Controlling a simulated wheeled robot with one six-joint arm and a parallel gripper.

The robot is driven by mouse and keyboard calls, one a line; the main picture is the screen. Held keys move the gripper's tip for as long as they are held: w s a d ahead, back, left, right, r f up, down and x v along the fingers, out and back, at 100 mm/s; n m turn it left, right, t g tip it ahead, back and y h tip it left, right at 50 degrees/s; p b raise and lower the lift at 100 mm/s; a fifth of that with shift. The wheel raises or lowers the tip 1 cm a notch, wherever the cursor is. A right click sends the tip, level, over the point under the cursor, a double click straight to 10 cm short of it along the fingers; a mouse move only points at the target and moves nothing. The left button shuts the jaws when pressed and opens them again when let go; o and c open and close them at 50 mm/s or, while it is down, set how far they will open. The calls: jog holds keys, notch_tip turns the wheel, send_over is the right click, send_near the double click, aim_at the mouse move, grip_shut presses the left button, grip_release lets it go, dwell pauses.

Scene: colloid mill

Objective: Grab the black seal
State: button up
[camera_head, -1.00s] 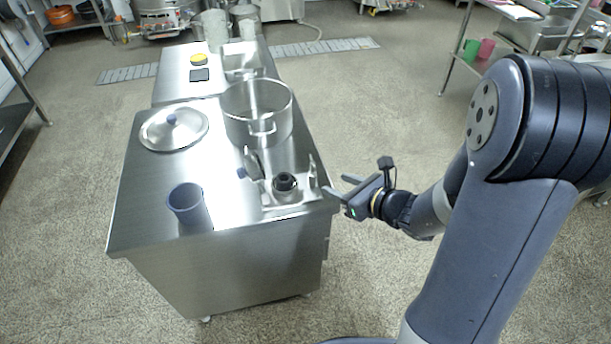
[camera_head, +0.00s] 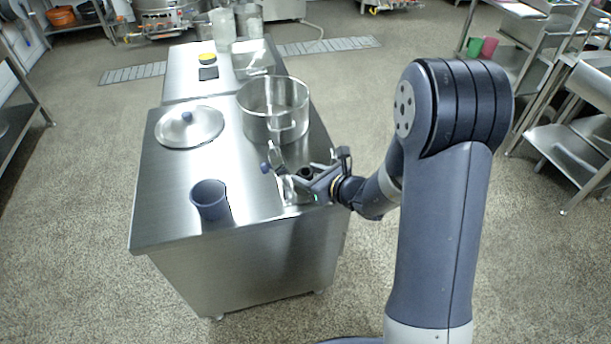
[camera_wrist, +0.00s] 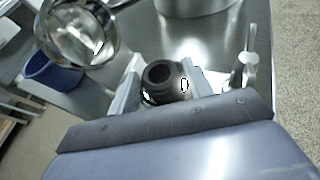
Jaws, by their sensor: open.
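The black seal (camera_wrist: 160,76), a dark ring-shaped part with a round hole, shows in the middle of the wrist view. In the head view only a dark bit of it (camera_head: 306,173) shows, partly hidden by my gripper. My gripper (camera_head: 298,178) is over the small steel tray at the table's right front corner. In the wrist view the two grey fingers of my gripper (camera_wrist: 162,88) stand apart, one on each side of the seal. I cannot tell whether they touch it.
A shiny steel bowl-shaped tool (camera_wrist: 76,30) is close by at upper left. A blue cup (camera_head: 210,200), a lid (camera_head: 188,128) and a large pot (camera_head: 273,112) stand on the steel table (camera_head: 165,215).

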jog(key=c, duration=0.8)
jog(key=shift+o, duration=0.2)
jog(key=shift+r, duration=0.15)
